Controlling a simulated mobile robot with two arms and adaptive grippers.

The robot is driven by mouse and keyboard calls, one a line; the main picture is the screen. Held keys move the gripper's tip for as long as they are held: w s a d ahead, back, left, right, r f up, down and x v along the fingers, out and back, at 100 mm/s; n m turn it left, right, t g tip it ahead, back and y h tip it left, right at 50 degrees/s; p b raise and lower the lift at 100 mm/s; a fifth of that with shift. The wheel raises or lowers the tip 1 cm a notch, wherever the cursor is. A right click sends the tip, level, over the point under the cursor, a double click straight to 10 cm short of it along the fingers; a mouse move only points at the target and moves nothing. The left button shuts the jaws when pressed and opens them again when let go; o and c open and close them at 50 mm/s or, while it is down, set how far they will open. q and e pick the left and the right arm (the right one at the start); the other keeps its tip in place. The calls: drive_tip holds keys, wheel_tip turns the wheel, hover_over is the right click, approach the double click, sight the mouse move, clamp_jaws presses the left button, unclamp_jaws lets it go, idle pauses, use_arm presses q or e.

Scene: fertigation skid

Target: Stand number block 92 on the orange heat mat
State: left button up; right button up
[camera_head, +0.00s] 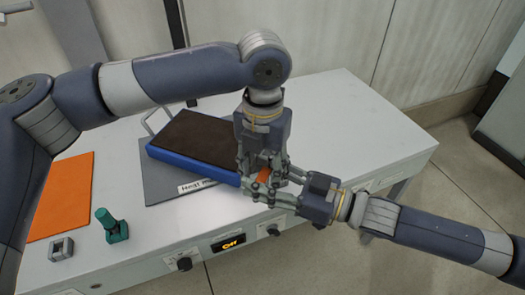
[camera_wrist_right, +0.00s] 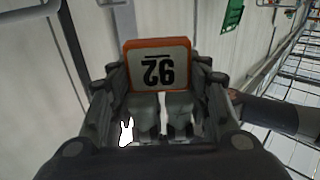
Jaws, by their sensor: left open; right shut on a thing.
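The number block 92 (camera_wrist_right: 157,67) has an orange rim and a pale face with dark digits, upside down in the right wrist view. My right gripper (camera_head: 273,188) is shut on it. In the head view only a small orange part of the block (camera_head: 264,175) shows between both grippers' fingers. My left gripper (camera_head: 262,176) is open and points down, close to the block and the right fingers; contact is unclear. A flat orange mat (camera_head: 60,196) lies at the table's left, partly behind my left arm. The label "Heat m..." (camera_head: 197,187) sits on a grey mat (camera_head: 160,183), its end hidden.
A blue tray with a dark top (camera_head: 195,138) lies on the grey mat. A green knob-like piece (camera_head: 112,226) and a grey square ring (camera_head: 61,249) stand near the front left. The front panel has a lit display (camera_head: 229,243) and knobs. The table's right part is clear.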

use_arm(q)
drive_tip(key=shift+f, duration=1.45)
clamp_jaws()
use_arm(e)
drive_tip(key=o, duration=1.1)
drive_tip(key=shift+c, duration=0.2)
